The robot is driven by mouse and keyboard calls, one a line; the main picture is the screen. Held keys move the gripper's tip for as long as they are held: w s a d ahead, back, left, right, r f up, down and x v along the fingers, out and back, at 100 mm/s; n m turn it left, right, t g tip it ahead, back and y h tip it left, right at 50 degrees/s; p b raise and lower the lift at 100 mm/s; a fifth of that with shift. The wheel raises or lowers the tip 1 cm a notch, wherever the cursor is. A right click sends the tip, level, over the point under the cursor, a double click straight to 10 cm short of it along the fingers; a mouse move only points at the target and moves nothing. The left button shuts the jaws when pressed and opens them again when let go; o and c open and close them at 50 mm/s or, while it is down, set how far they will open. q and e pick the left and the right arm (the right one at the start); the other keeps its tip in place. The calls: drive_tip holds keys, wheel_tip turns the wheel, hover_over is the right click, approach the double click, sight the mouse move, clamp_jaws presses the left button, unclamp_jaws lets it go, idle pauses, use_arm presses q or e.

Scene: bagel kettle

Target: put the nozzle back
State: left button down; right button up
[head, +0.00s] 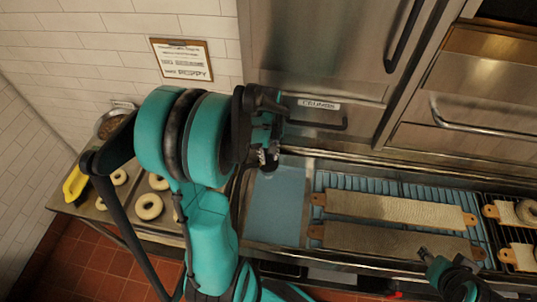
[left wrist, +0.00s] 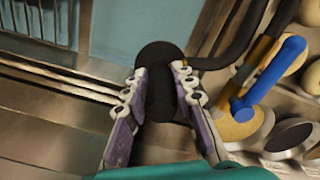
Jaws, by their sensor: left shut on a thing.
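My left gripper (head: 268,158) is above the left end of the steel counter, near the drawer labelled CRUMBS. In the left wrist view the left gripper (left wrist: 160,90) has its two fingers closed on the black nozzle (left wrist: 158,58). A black hose (left wrist: 232,56) runs from beside it to the right. A brass fitting with a blue lever (left wrist: 268,75) stands to the right of the fingers. My right gripper (head: 428,258) is at the lower right, too small and dark to read its fingers.
A blue water basin (head: 275,205) lies below the left gripper. Long boards (head: 400,208) lie on a blue rack to its right. Bagels (head: 149,206) and a yellow-handled thing (head: 74,184) are on the left counter. Steel cabinet fronts (head: 330,60) stand behind.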

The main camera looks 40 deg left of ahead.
use_arm(q)
drive_tip(key=c, duration=1.3)
unclamp_jaws()
drive_tip(key=shift+f, duration=0.15)
drive_tip(key=shift+o, duration=0.2)
wheel_tip(320, 180, up, 8)
drive_tip(key=shift+w+f+p, duration=0.15)
drive_tip(key=shift+f+p, duration=0.1)
drive_tip(key=shift+p, duration=0.8)
drive_tip(key=shift+d+r, duration=0.1)
drive_tip(key=shift+r, duration=0.2)
drive_tip(key=s+d+r+m+t, duration=0.3)
drive_tip(key=d+m, duration=0.3)
drive_tip(key=d, duration=0.2)
drive_tip(key=s+d+r+m+t, duration=0.2)
drive_tip(key=d+m, duration=0.4)
drive_tip(key=d, duration=0.3)
drive_tip(key=shift+s+r+t, duration=0.4)
drive_tip(key=shift+s+t, duration=0.2)
drive_tip(key=shift+t, duration=0.4)
